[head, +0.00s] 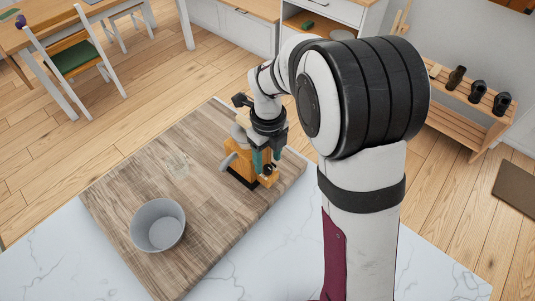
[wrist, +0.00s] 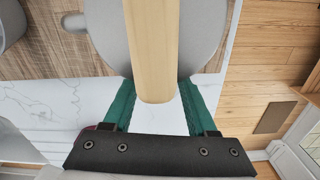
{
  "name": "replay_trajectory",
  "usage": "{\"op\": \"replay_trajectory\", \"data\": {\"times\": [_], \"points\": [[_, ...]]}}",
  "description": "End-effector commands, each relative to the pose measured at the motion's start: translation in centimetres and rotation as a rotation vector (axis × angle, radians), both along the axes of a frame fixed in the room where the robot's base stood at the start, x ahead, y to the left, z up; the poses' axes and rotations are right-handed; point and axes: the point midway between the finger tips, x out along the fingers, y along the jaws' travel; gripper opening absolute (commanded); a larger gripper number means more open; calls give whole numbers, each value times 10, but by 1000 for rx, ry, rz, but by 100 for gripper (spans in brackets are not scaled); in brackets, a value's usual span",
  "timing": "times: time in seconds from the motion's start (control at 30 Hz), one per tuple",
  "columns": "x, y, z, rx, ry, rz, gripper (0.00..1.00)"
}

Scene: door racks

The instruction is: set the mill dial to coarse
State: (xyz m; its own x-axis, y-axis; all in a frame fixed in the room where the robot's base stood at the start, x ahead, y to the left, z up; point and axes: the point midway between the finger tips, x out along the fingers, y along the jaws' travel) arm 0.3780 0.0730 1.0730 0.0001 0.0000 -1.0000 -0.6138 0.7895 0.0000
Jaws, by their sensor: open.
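The mill (head: 240,166) is an orange machine with a dark base and a grey part on its left side. It stands near the right edge of the wooden board, partly hidden by my arm. My gripper (head: 263,160) is at the mill, with teal fingers pointing down. In the wrist view, my gripper (wrist: 157,92) is open, its fingers on either side of the end of a pale wooden bar (wrist: 153,45). The bar lies in front of a round grey part (wrist: 202,35) with a small stub at left. Contact cannot be told. No dial markings are readable.
A grey bowl (head: 158,224) sits on the wooden board (head: 205,215), left of the mill. The board lies on a white marble counter (head: 85,262). The board between bowl and mill is mostly clear. A wooden rack (head: 465,105) stands beyond, on the right.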

Motion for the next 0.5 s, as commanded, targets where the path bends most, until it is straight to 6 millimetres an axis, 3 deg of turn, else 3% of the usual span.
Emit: {"op": "replay_trajectory", "data": {"times": [0.2,0.5], "points": [[0,0,-22,0,1,0,58],[0,0,-23,0,0,0,56]]}}
